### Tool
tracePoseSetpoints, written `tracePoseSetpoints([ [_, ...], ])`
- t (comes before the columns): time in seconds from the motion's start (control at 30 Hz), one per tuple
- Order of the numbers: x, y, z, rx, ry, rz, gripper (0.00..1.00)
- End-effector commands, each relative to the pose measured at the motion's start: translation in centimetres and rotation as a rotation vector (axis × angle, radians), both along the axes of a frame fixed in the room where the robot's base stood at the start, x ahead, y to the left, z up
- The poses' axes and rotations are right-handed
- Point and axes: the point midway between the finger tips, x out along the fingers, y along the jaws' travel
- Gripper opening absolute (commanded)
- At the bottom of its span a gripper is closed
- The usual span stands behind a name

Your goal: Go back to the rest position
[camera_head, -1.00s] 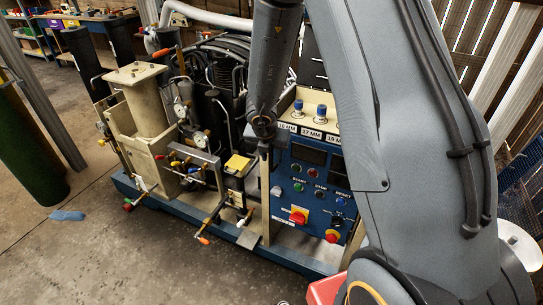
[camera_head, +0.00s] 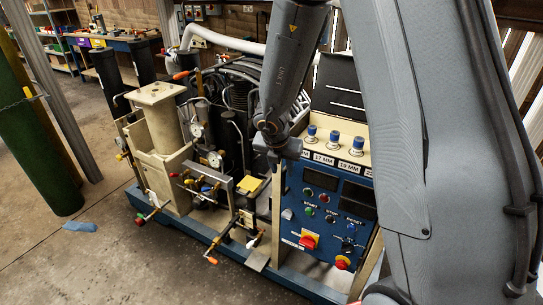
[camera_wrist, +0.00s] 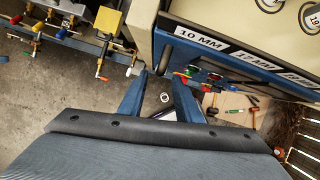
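My gripper (camera_wrist: 160,77) shows in the wrist view as two blue fingers spread apart, with nothing held between them. In the head view my wrist hangs in front of the blue control panel (camera_head: 322,203), near its upper left edge, and the fingers cannot be made out there. The compressor (camera_head: 160,130) stands behind and to the left of my arm. Several blue-topped sockets (camera_head: 334,137) stand upright on the cream shelf above the panel. The "10 MM" label (camera_wrist: 201,39) is close to my fingers in the wrist view.
Hand tools (camera_wrist: 232,110) lie beyond my fingers in the wrist view. A green cylinder (camera_head: 40,150) stands at the left, and a blue cloth (camera_head: 80,227) lies on the floor. The floor (camera_head: 110,265) at the front left is clear.

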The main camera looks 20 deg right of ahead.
Motion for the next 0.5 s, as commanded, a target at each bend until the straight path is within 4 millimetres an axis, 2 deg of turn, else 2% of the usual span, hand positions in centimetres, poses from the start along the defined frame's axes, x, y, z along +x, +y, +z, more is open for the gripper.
tracePoseSetpoints([
  [0.17, 0.2, 0.0, 0.2, -0.014, -0.005, 0.056, 0.31],
  [0.27, 0.6, 0.2, 0.8, -0.055, -0.011, 0.203, 0.31],
  [0.37, 0.9, 0.7, 1.7, -0.124, -0.019, 0.447, 0.31],
  [0.5, 0.7, 2.0, 2.9, -0.258, -0.021, 0.886, 0.31],
])
